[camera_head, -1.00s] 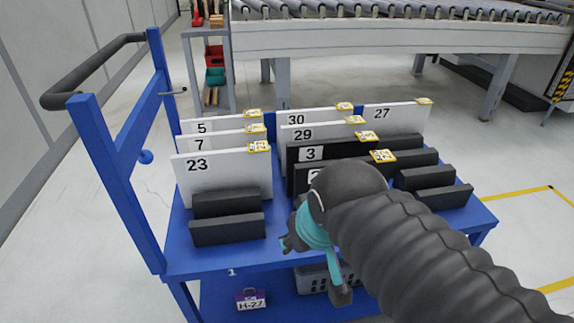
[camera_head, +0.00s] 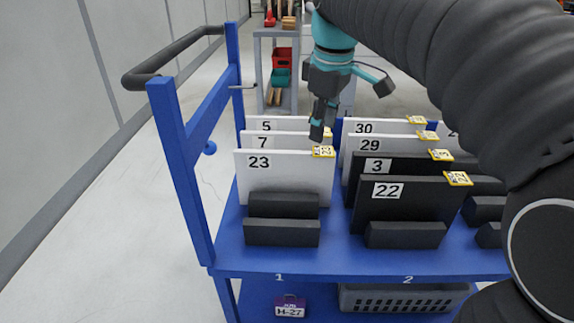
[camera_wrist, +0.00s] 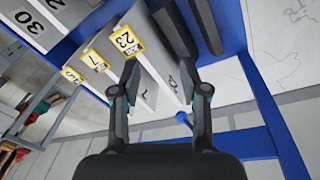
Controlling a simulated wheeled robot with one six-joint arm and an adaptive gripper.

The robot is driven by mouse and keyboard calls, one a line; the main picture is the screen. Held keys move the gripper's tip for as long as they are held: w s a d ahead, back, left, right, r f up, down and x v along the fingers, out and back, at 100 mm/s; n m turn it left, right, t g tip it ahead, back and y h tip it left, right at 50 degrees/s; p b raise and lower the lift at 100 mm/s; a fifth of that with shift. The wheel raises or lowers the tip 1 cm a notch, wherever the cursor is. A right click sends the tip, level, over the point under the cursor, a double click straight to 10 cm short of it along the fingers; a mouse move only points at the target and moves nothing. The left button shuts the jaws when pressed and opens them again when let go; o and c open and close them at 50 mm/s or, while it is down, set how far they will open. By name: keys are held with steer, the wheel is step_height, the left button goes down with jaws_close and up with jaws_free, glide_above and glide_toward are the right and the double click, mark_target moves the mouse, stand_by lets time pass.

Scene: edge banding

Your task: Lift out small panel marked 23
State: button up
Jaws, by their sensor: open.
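The white small panel marked 23 (camera_head: 292,178) stands upright at the front of the left row on the blue cart, with a yellow-edged tag (camera_head: 323,152) on its top right corner. Two black blocks (camera_head: 283,232) stand in front of its lower part. My gripper (camera_head: 346,106) is open and empty, above and behind the panel's right top corner. In the wrist view, panel 23 (camera_wrist: 158,66) and its tag (camera_wrist: 127,41) appear between and beyond the open fingers (camera_wrist: 162,78). I see no contact with the panel.
White panels 7 (camera_head: 285,141) and 5 (camera_head: 285,124) stand close behind. To the right are white panels 30 (camera_head: 385,127) and 29 (camera_head: 395,143), and black panels 3 (camera_head: 405,165) and 22 (camera_head: 412,205). A blue upright (camera_head: 180,170) with a black handle (camera_head: 170,60) borders the left.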

mark_target(285, 162)
steer(key=w+a+f+n+g, duration=0.1)
steer(key=w+a+n+g, duration=0.1)
steer(key=w+a+n, duration=0.5)
steer(key=shift+m, duration=0.6)
steer(key=f+b, duration=0.1)
steer(key=f, duration=0.1)
steer(key=w+f+b, duration=0.1)
steer(key=f, duration=0.2)
steer(key=f+b, duration=0.1)
steer(key=f, duration=0.2)
steer(key=shift+w+a+f, duration=0.15)
steer(key=shift+a+f, duration=0.05)
steer(key=shift+f, duration=0.05)
steer(key=shift+s+f+b, duration=0.2)
steer(key=shift+f+b, duration=0.1)
steer(key=shift+f, duration=1.05)
steer(key=shift+s+f+b, duration=0.2)
steer(key=shift+f+b, duration=0.05)
steer(key=shift+f, duration=1.05)
jaws_close()
